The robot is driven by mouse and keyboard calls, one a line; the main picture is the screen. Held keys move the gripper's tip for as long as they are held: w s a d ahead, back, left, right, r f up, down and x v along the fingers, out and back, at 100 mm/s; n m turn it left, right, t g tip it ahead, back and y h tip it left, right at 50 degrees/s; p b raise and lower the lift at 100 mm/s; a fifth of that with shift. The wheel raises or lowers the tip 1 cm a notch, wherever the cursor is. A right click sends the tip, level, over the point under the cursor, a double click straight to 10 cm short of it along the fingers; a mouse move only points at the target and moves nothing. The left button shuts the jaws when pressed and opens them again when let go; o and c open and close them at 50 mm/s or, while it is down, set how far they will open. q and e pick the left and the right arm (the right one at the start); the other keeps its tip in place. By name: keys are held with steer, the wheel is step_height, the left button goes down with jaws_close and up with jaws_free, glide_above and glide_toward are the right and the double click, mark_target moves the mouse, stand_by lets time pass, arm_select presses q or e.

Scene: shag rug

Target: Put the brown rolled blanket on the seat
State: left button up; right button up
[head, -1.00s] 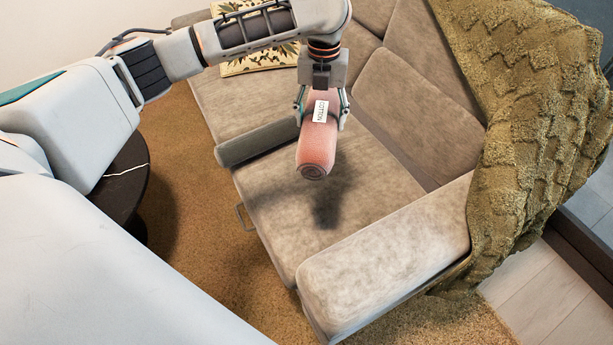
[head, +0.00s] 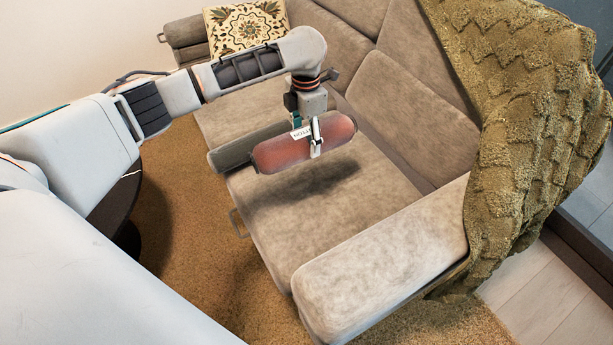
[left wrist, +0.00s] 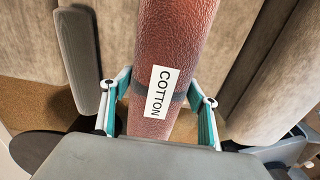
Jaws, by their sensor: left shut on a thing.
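A reddish-brown roll with a white COTTON label (head: 278,155) is in my left gripper (head: 315,150). The roll is level and runs across the head view, above the beige sofa seat (head: 320,215). Its shadow falls on the seat, apart from it, so it appears to be held above the cushion. In the left wrist view the roll (left wrist: 176,40) passes between the two teal-lined fingers (left wrist: 158,112), with a dark band round it by the label. My right gripper is not in view.
A grey padded bar (head: 232,152) lies across the seat's left side, close behind the roll's left end. The near armrest (head: 385,250) and backrest (head: 405,120) bound the seat. An olive knitted throw (head: 530,130) drapes at right. A patterned cushion (head: 245,27) sits farther back.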

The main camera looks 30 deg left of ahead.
arm_select(q)
step_height(320, 180, down, 6)
steer(key=shift+s+r+b, duration=0.15)
steer(key=shift+r+b, duration=0.05)
steer(key=shift+b, duration=0.45)
step_height(320, 180, down, 9)
steer(key=b, duration=0.3)
steer(key=shift+f, duration=0.15)
steer(key=shift+w+f+b, duration=0.2)
steer(key=shift+f+b, duration=0.3)
steer(key=shift+f, duration=0.1)
steer(key=shift+r, duration=0.1)
steer(key=o, duration=1.3)
steer(key=shift+f, duration=0.25)
steer(key=shift+c, duration=0.2)
steer(key=o, duration=0.3)
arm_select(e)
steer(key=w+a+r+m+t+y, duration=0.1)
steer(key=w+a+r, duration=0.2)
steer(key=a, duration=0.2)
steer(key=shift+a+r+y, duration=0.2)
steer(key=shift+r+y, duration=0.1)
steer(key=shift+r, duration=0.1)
